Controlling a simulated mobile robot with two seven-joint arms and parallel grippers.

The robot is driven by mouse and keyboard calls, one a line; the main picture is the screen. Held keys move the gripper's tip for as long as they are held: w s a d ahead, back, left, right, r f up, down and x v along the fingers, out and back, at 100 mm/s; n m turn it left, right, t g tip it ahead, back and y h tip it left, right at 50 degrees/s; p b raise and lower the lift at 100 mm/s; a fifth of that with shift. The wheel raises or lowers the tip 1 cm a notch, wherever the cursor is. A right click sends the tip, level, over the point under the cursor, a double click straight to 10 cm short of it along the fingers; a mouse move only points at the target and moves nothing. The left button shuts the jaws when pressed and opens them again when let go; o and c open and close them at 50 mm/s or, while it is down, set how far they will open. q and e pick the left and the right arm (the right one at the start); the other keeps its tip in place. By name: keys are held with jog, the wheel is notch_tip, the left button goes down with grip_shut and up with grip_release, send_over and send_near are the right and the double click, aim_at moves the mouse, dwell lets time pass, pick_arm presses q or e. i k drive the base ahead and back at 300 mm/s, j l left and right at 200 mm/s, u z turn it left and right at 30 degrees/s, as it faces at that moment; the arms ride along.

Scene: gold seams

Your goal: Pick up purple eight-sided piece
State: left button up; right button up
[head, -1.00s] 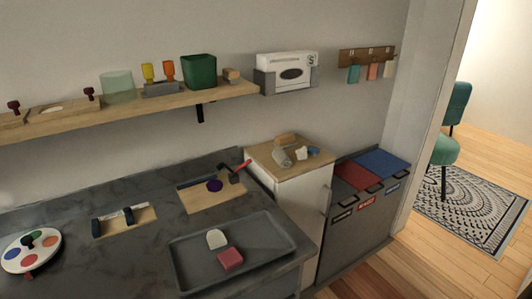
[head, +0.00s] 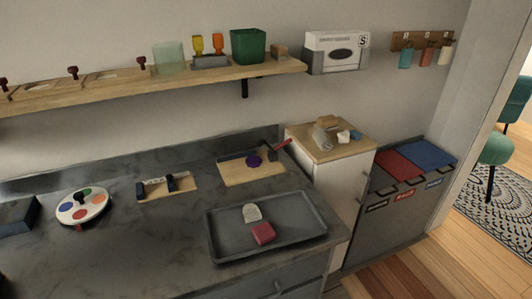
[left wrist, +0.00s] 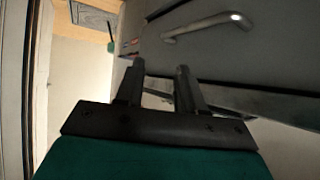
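The purple piece (head: 254,161) lies on a wooden board (head: 240,176) at the back of the dark counter, in the head view. It is small there, and I cannot count its sides. A tool with a red handle (head: 281,147) lies beside it on the board's right. My left gripper (left wrist: 160,68) shows in the left wrist view with its two fingers apart and nothing between them. It is near a dark drawer front with a metal handle (left wrist: 205,25), away from the purple piece. My right gripper is not in view.
A grey tray (head: 222,246) holds a pink block (head: 263,233) and a pale rounded piece (head: 251,212) at the counter's front right. A round palette (head: 97,208) and a small wooden rack (head: 181,184) stand left. A shelf (head: 130,85) runs above. Bare counter lies front left.

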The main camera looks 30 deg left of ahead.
aim_at(254, 161)
jog(key=i+l, duration=0.1)
jog(key=l, duration=0.15)
jog(key=i+l, duration=0.1)
jog(key=l, duration=0.15)
jog(key=u, duration=1.35)
